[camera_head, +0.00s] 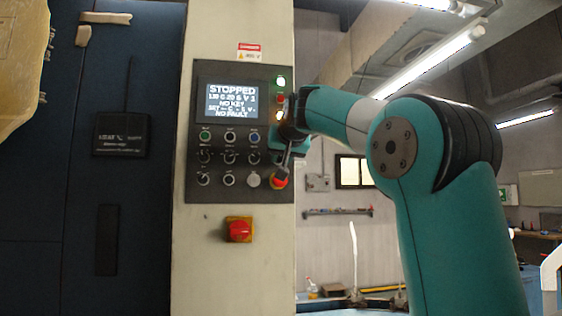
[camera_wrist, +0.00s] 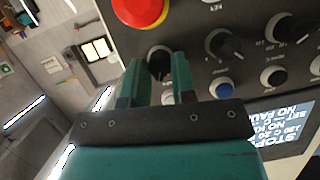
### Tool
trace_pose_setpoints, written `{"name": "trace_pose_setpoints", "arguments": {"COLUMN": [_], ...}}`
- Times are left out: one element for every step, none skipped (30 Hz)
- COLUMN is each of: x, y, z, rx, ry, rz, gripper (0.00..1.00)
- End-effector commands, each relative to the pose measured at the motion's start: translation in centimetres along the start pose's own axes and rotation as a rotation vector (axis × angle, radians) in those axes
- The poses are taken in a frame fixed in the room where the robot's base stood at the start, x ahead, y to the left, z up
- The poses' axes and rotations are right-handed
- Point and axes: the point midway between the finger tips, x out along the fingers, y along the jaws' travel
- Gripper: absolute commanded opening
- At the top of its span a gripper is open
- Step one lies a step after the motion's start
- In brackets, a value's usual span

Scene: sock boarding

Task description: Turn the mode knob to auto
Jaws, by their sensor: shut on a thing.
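The grey control panel (camera_head: 239,195) is mounted on the pale column. My gripper (camera_head: 284,161) is at its right edge, over the right-hand column of controls. In the wrist view my gripper (camera_wrist: 160,75) has its two green fingers closed on either side of a black knob (camera_wrist: 159,63). The knob's label and pointer cannot be read, so I cannot tell its setting or confirm its name. The knob is hidden behind my gripper in the head view.
A red mushroom button (camera_wrist: 140,10) sits close beside the gripped knob. Other black knobs (camera_wrist: 225,44) and a blue button (camera_wrist: 222,88) are near the fingers. A red emergency stop (camera_head: 239,230) on a yellow plate sits below the panel. Open room lies right of the column.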

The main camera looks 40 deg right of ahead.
Motion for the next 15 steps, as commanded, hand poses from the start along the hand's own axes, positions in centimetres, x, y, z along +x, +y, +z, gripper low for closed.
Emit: {"name": "trace_pose_setpoints", "arguments": {"x": [0.04,0.04,0.03,0.02,0.01,0.01,0.0,-0.01,0.0,-0.01,-0.01,-0.01,-0.01,-0.01,-0.02], "y": [0.26,0.26,0.31,0.31,0.33,0.35,0.32,0.35,0.38,0.35,0.36,0.36,0.39,0.38,0.36], "z": [0.16,0.15,0.13,0.12,0.1,0.09,0.09,0.07,0.06,0.06,0.07,0.07,0.06,0.05,0.04], "rx": [0.035,0.059,0.09,0.112,0.134,0.162,0.182,0.202,0.227,0.244,0.261,0.282,0.296,0.309,0.325], "ry": [0.003,0.004,0.006,0.007,0.007,0.008,0.009,0.011,0.012,0.012,0.013,0.013,0.014,0.015,0.016], "rz": [-0.011,-0.021,-0.033,-0.042,-0.05,-0.061,-0.071,-0.078,-0.088,-0.096,-0.102,-0.11,-0.115,-0.121,-0.128], "gripper": [0.01,0.01,0.01,0.01,0.01,0.01,0.01,0.01,0.01,0.01,0.01,0.01,0.01,0.01,0.01]}}
